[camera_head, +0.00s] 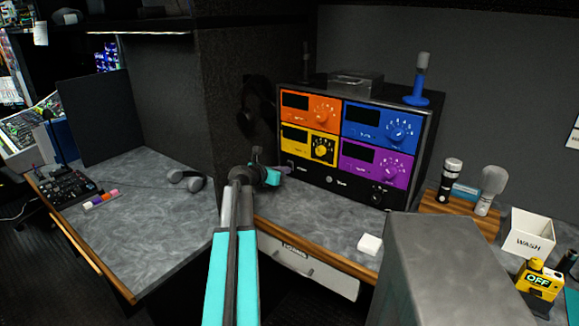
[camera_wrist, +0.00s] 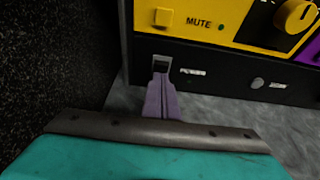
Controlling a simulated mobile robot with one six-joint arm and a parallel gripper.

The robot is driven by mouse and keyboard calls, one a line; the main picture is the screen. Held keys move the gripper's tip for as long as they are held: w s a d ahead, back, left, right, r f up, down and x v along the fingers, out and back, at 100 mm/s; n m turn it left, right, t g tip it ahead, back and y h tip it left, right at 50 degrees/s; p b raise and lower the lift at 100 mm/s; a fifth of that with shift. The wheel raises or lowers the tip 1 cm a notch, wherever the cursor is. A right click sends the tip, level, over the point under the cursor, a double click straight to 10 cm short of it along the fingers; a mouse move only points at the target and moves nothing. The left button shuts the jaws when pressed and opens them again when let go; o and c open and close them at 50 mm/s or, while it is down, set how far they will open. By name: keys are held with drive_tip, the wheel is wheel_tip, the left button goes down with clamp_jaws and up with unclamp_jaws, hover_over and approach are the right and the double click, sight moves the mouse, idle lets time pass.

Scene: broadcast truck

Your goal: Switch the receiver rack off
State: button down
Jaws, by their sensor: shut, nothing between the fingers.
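The receiver rack (camera_head: 330,184) stands on the desk against the wall, with orange, blue, yellow and purple modules. In the wrist view its black lower strip (camera_wrist: 220,77) carries a small switch (camera_wrist: 161,63) beside a label that reads POWER. My gripper (camera_head: 287,170) is at the rack's lower left corner. In the wrist view its purple fingers (camera_wrist: 161,78) are shut and empty, with the tips at the lower edge of the switch. I cannot tell whether they touch it. The tips cover part of the switch, and its position is unclear.
A blue microphone stand (camera_head: 417,98) and a clear box (camera_head: 355,84) sit on the rack. A dark partition (camera_head: 225,110) is close on the left, with headphones (camera_head: 256,100) hung on it.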

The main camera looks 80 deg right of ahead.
drive_tip(key=shift+p+v, duration=1.6)
drive_tip(key=shift+v, duration=1.85)
